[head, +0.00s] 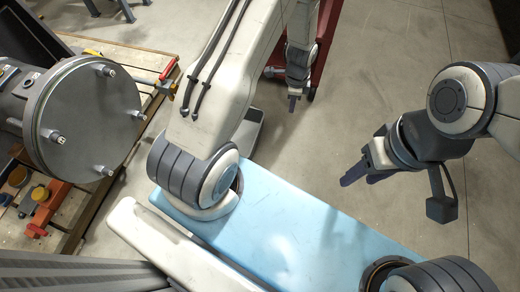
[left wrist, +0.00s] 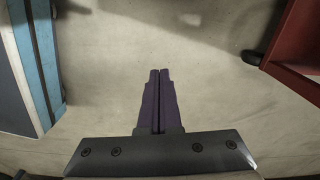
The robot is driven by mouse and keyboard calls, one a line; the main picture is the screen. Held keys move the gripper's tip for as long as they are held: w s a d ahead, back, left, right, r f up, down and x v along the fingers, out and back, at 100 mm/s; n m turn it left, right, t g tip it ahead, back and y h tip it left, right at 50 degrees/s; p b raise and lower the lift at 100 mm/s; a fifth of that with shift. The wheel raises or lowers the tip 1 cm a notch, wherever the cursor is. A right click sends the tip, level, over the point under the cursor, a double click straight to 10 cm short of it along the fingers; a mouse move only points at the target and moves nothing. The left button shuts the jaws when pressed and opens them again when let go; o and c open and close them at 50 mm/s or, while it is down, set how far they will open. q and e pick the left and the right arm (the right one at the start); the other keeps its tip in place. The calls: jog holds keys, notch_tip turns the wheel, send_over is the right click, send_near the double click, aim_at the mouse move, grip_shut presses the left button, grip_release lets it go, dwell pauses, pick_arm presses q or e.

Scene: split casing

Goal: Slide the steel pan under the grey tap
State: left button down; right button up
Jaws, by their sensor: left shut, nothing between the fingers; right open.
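A grey, shallow, open-topped thing that looks like the steel pan (head: 246,136) is on the floor, partly hidden behind my left arm. I cannot make out the grey tap for certain; a big grey casing (head: 85,115) with several bolt-like fittings stands at the left. My left gripper (head: 292,104) points down over the floor, to the right of the pan and apart from it. In the left wrist view its dark fingers (left wrist: 160,75) are together with nothing between them. My right gripper (head: 352,177) is open and empty above bare floor at the right.
A wooden pallet (head: 150,62) under the casing carries a red and yellow fitting (head: 167,78) and an orange-red part (head: 45,205). A red stand (head: 326,45) is behind my left gripper; it also shows in the left wrist view (left wrist: 298,45). Floor at the right is clear.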

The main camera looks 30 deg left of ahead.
pick_arm(q)
jog(key=shift+m, duration=0.8)
jog(key=a+f+b, duration=0.2)
jog(key=f+b, duration=0.2)
jog(key=f, duration=0.6)
jog(key=s+a+f+b, duration=0.1)
jog(key=f+b, duration=0.4)
jog(key=f, duration=0.5)
jog(key=a+f+b, duration=0.4)
jog(key=f+b, duration=0.1)
jog(key=f, duration=0.6)
jog(key=shift+s, duration=0.15)
jog(key=a+b, duration=0.2)
jog(key=a, duration=0.1)
jog(key=shift+s+f, duration=0.15)
jog(key=shift+s, duration=0.15)
jog(key=shift+s+a+r+b, duration=0.2)
jog(key=shift+a+b, duration=0.15)
jog(key=shift+a, duration=0.2)
pick_arm(e)
notch_tip(320, 180, down, 20)
jog(key=shift+r, duration=0.25)
